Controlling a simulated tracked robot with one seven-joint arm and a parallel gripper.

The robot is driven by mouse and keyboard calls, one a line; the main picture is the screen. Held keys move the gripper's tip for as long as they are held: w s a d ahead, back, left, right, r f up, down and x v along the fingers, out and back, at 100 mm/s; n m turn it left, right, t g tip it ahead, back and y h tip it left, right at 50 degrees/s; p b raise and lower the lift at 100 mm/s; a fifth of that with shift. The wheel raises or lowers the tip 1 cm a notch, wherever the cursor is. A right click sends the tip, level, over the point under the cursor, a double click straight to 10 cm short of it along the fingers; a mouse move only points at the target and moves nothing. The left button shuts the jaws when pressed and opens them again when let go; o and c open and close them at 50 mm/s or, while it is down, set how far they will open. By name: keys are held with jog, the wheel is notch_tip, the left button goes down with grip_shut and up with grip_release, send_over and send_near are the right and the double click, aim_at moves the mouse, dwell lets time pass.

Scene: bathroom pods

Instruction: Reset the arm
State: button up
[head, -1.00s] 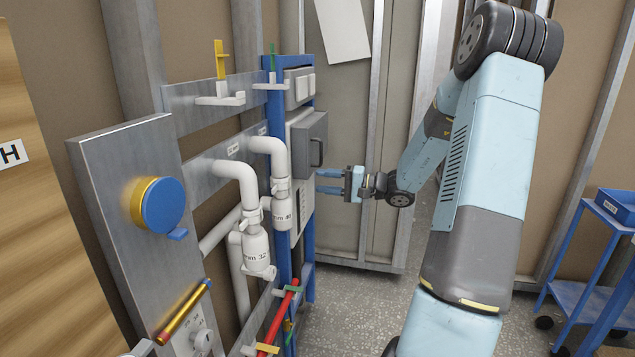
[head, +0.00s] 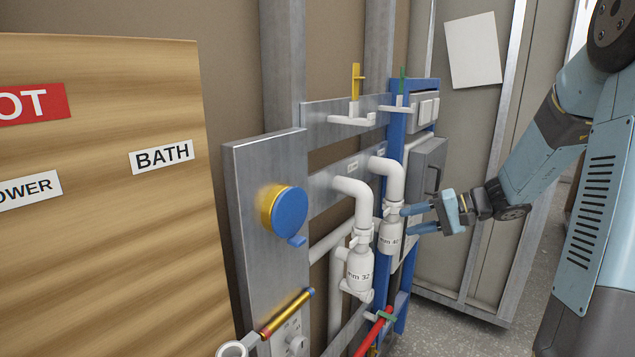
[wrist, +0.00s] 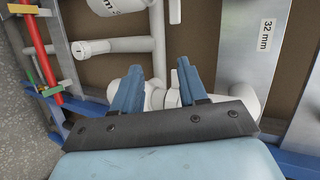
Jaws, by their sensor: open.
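My gripper (head: 408,219) is on the right side of the head view, at the end of my pale blue arm. In the wrist view my gripper (wrist: 155,78) points towards the panel, with white pipework behind and below the fingers.
A wooden board (head: 100,240) with labels fills the left. A metal panel with a blue round knob (head: 290,211) stands beside it. A white 32 mm trap (head: 359,270), a red pipe (head: 375,332) and a grey box (head: 428,170) are close to my gripper. Floor shows at lower right.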

jog(key=s+a+r+n+g+h, duration=0.1)
jog(key=s+a+r+h, duration=0.15)
jog(key=s, duration=0.35)
jog(key=s+a+r+n+g+h, duration=0.1)
jog(key=s+a+n+g+h, duration=0.2)
jog(key=s, duration=0.4)
jog(key=s+d+r+t+h, duration=0.2)
jog(key=s+r+h, duration=0.1)
jog(key=s, duration=0.3)
jog(key=s+d+r+t+h, duration=0.3)
jog(key=s+h, duration=0.1)
jog(key=s, duration=0.2)
jog(key=shift+s+t, duration=0.15)
jog(key=shift+t, duration=0.15)
jog(key=shift+d, duration=0.1)
